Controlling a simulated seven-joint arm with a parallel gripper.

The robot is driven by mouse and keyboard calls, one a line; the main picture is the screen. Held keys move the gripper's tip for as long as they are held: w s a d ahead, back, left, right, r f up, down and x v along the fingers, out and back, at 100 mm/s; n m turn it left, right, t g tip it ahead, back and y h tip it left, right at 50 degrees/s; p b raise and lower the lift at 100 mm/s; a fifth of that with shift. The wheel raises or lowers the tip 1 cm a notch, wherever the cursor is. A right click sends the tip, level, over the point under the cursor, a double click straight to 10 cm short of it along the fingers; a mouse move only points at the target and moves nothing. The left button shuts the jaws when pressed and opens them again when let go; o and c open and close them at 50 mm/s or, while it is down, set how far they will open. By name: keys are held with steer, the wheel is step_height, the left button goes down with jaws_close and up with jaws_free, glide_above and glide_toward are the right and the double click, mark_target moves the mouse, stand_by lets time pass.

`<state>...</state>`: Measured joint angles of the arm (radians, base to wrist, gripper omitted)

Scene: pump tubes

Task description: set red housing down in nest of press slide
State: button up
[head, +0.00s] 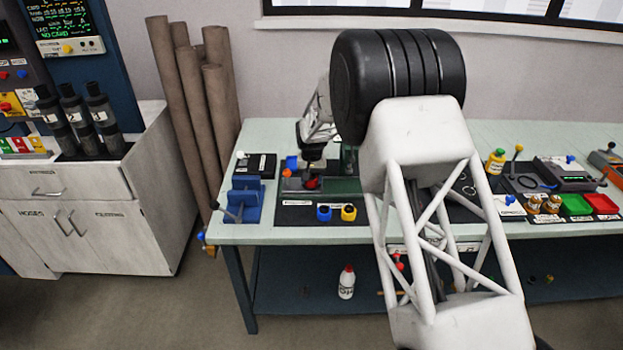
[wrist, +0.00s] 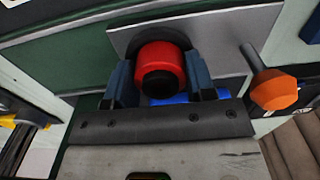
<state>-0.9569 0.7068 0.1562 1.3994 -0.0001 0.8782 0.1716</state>
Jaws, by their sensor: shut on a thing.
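My gripper (wrist: 160,82) is shut on the red housing (wrist: 172,62), with a blue finger on each side of it. The housing is a short red cylinder with a black round centre. Behind it in the wrist view lies the grey plate of the press slide (wrist: 225,30), with a dark round shape, likely the nest, partly hidden by the housing. I cannot tell whether the housing touches the nest. In the head view the red housing (head: 311,183) shows small under my gripper (head: 312,168), over the slide at the left of the bench.
An orange knob (wrist: 274,93) stands close to the right finger in the wrist view. In the head view, a blue fixture (head: 242,198) stands left of the slide. A blue cup (head: 323,212) and a yellow cup (head: 348,212) stand in front.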

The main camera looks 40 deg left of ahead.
mark_target(312, 176)
steer(key=shift+f, duration=0.3)
steer(key=shift+s+d+f, duration=0.15)
steer(key=shift+f, duration=0.55)
steer(key=o, duration=0.9)
steer(key=shift+f, duration=0.1)
steer(key=shift+c, duration=0.2)
steer(key=shift+o, duration=0.5)
steer(key=shift+r, duration=0.5)
step_height(312, 176, up, 13)
steer(key=shift+r, duration=0.15)
steer(key=shift+r, duration=0.1)
